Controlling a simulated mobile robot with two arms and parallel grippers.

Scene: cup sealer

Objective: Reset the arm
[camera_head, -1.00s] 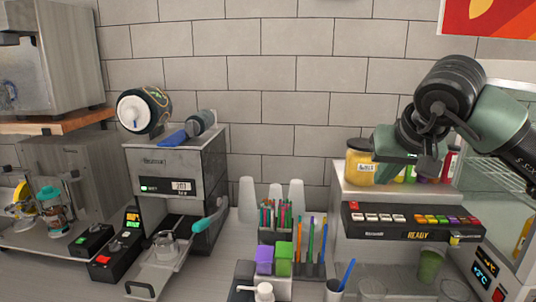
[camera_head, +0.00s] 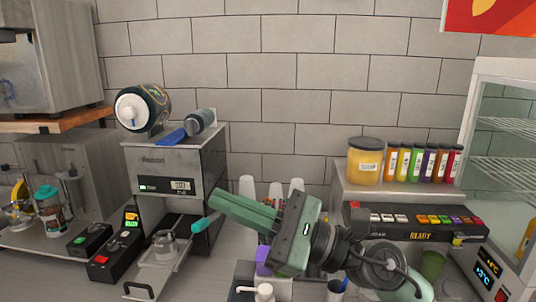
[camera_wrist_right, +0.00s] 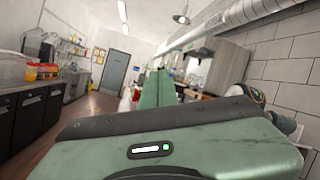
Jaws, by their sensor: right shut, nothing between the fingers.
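My right gripper (camera_head: 243,212) is green and shows in the lower middle of the head view. Its fingers lie together, shut and empty, and point left toward the cup sealer (camera_head: 172,166). The fingertips appear close to the sealer's teal handle (camera_head: 204,222); I cannot tell whether they touch. The sealer's tray (camera_head: 150,282) is pulled out with a clear cup (camera_head: 165,246) in it. In the right wrist view the shut fingers (camera_wrist_right: 157,88) point away into the room. My left gripper is not in view.
White cup stacks (camera_head: 247,187) and a straw holder stand behind my right gripper, partly hidden. A dispenser panel (camera_head: 420,222) is at right, with a yellow jar (camera_head: 365,161) and several coloured bottles above it. A white pump bottle (camera_head: 264,292) stands in front.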

